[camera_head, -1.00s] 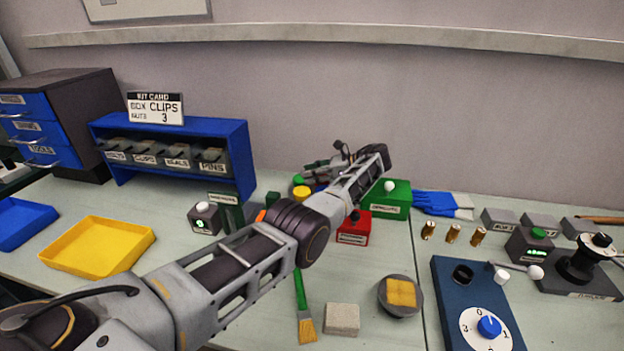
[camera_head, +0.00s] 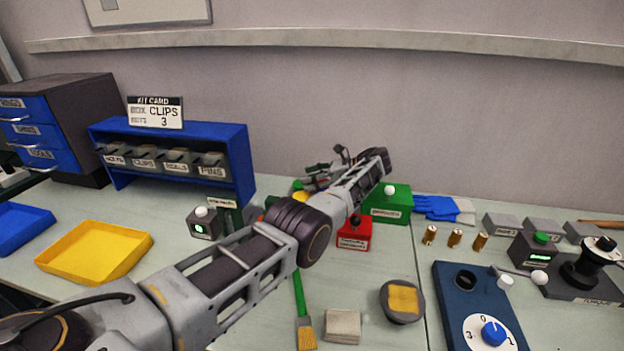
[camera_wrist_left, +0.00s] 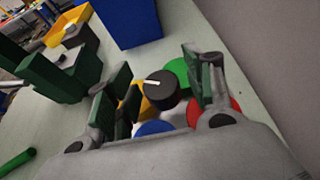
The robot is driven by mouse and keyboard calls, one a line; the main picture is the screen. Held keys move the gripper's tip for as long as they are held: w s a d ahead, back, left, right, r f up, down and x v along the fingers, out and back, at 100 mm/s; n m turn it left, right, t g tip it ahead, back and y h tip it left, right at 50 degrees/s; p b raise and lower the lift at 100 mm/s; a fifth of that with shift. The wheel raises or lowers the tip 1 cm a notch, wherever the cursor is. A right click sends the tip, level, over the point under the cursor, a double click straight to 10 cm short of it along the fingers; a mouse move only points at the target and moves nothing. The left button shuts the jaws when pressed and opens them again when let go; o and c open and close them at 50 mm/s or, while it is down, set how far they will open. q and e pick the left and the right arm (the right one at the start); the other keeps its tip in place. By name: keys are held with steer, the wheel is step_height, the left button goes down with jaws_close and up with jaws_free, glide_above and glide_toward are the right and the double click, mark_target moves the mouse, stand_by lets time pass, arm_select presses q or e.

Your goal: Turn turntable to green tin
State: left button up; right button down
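The turntable shows in the left wrist view as a ring of round tins around a dark knob (camera_wrist_left: 161,90) with a white pointer line. A green tin (camera_wrist_left: 180,72) is beyond the knob, a red tin (camera_wrist_left: 228,106) to the right, a blue tin (camera_wrist_left: 154,129) nearest, and a yellow tin (camera_wrist_left: 136,103) to the left, partly hidden by a finger. My left gripper (camera_wrist_left: 160,72) is open, its fingers on either side of the knob with gaps visible. In the head view my left gripper (camera_head: 312,178) covers most of the turntable; a yellow tin (camera_head: 300,197) peeks out. My right gripper is out of view.
A green box (camera_head: 388,206) and a red box (camera_head: 354,235) with buttons stand right of the arm. A blue bin rack (camera_head: 218,130) is behind left. A dark green post (camera_wrist_left: 60,78) stands left of the gripper in the wrist view. The wall is close behind.

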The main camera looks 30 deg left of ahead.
arm_select(q)
steer(key=shift+r, duration=0.15)
steer(key=shift+r, duration=4.85)
